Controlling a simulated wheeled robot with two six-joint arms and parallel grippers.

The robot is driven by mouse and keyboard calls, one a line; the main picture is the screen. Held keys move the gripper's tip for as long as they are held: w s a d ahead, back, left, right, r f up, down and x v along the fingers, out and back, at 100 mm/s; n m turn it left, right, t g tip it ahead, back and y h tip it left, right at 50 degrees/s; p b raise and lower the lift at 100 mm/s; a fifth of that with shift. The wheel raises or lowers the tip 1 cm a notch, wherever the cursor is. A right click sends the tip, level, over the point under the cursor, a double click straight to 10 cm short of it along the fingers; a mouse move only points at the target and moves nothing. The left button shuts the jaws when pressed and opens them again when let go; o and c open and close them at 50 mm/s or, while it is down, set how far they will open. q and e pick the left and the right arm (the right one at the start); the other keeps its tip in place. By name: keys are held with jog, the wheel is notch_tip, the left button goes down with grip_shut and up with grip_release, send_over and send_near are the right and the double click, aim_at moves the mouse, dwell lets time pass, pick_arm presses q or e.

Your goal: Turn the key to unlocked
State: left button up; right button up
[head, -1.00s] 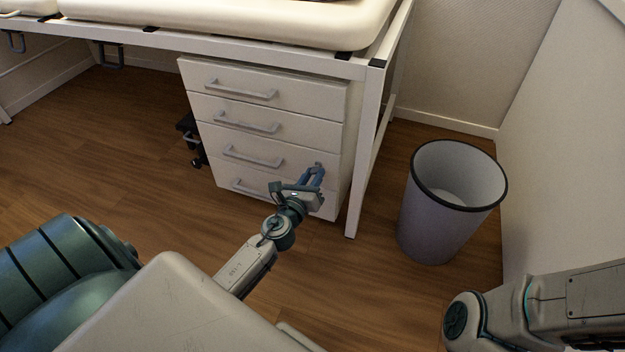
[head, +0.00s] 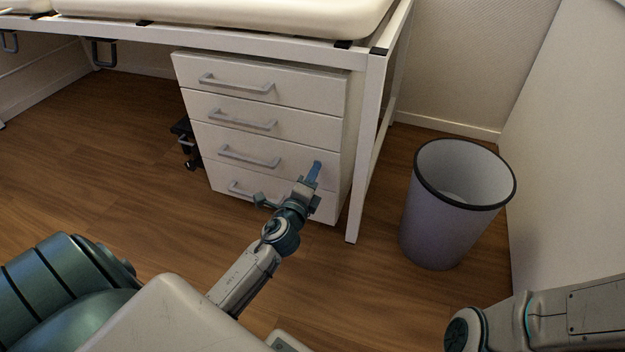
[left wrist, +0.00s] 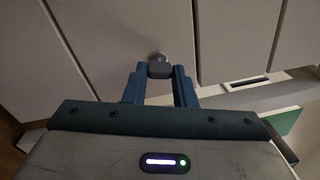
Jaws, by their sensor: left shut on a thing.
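The key's grey head (left wrist: 160,70) shows in the left wrist view between my two blue fingertips. A round metal lock (left wrist: 158,57) sits just beyond it on the white drawer front. My left gripper (left wrist: 160,78) is shut on the key, with a finger on each side. In the head view my left gripper (head: 314,170) reaches the right part of the white drawer unit (head: 258,132), at the lower drawers. The key and lock are hidden there behind the fingers. Whether the key stands at locked or unlocked cannot be told. My right gripper is out of view.
The drawer unit stands under a white-framed bed or table (head: 368,140), whose leg is close to the right of my left gripper. A grey waste bin (head: 440,225) stands on the wooden floor further right. Floor left of the unit is mostly clear.

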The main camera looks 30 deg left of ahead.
pick_arm(q)
jog(key=shift+n+y+b, duration=0.3)
jog(key=shift+n+b, duration=0.3)
jog(key=shift+n, duration=1.1)
jog(key=o, duration=1)
jog(key=shift+s, duration=0.1)
jog(key=r+v, duration=0.1)
jog(key=v, duration=0.9)
jog(key=shift+s+f, duration=0.3)
jog(key=shift+f, duration=0.2)
